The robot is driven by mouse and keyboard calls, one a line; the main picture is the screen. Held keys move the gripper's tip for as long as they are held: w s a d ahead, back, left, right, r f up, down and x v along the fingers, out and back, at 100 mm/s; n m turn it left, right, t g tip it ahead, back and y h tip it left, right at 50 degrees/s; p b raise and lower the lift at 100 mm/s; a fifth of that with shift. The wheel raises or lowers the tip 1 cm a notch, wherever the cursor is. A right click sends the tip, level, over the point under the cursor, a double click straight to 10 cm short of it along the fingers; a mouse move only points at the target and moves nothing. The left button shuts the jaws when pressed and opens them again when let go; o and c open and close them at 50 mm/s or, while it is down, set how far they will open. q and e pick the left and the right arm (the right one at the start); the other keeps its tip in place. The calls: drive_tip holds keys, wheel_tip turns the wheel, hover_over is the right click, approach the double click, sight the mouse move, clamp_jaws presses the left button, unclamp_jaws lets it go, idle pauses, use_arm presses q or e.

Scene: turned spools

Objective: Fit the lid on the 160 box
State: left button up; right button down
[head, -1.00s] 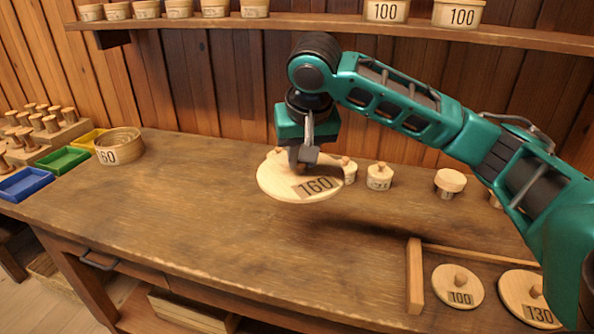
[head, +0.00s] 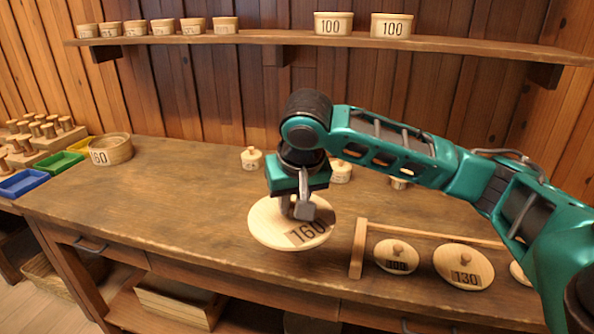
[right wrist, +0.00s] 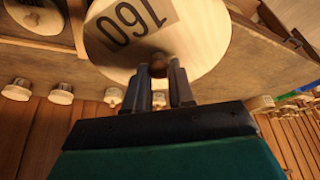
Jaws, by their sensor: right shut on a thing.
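The 160 lid (head: 270,225) is a round pale wooden disc with a dark-printed 160 label. My right gripper (head: 297,207) is shut on its knob and holds it above the front part of the bench. In the right wrist view the lid (right wrist: 205,40) hangs between the fingers (right wrist: 159,85), with the knob partly hidden by them. The 160 box (head: 111,150) is a round wooden box, open at the top, standing at the back left of the bench, well apart from the lid. My left gripper is not in view.
Lids marked 100 (head: 392,265) and 130 (head: 463,280) lie by a wooden rack (head: 358,248) at front right. Blue (head: 22,184) and green (head: 60,164) trays stand left of the box. A small lidded pot (head: 251,159) stands at the back. The bench between box and lid is clear.

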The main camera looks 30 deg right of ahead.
drive_tip(key=s+a+f+n+y, duration=0.1)
drive_tip(key=s+a+f+n, duration=0.1)
drive_tip(key=a+f, duration=0.3)
drive_tip(key=s+a+f+n, duration=0.1)
drive_tip(key=s+a+f, duration=0.4)
drive_tip(key=f, duration=0.9)
drive_tip(key=shift+s+a+f+n+y, duration=0.15)
drive_tip(key=shift+s+f+n+y, duration=0.05)
drive_tip(key=shift+n+y, duration=0.2)
